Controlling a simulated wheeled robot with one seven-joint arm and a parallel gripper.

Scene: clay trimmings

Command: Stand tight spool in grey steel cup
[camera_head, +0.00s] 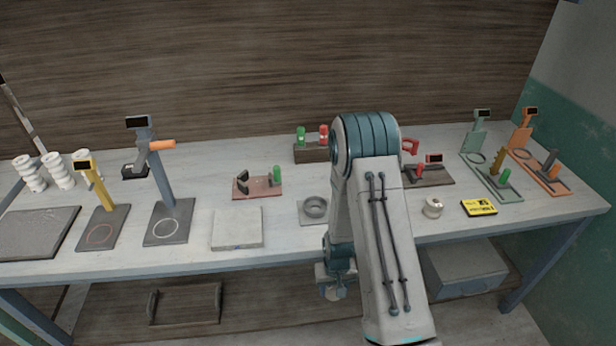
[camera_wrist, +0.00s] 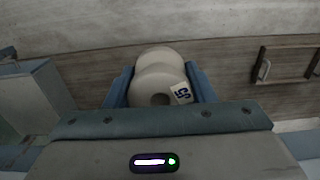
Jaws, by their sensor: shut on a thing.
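A cream spool (camera_wrist: 158,72) with a dark blue mark on a white label is between the two blue fingers of my gripper (camera_wrist: 160,88) in the wrist view. The fingers are shut on its sides. In the head view my gripper (camera_head: 335,284) hangs low in front of the bench's front edge, below the top, partly hidden by my arm. The grey steel cup (camera_head: 315,214) stands on a small square plate on the bench, left of my arm. The cup looks empty. A second small cream spool (camera_head: 433,207) stands on the bench right of my arm.
Left of the cup are a pale square slab (camera_head: 237,228) and a reddish board (camera_head: 257,190) with a green knob. A yellow label block (camera_head: 479,207) and orange and green stands are at right. A wooden tray (camera_head: 186,303) lies under the bench.

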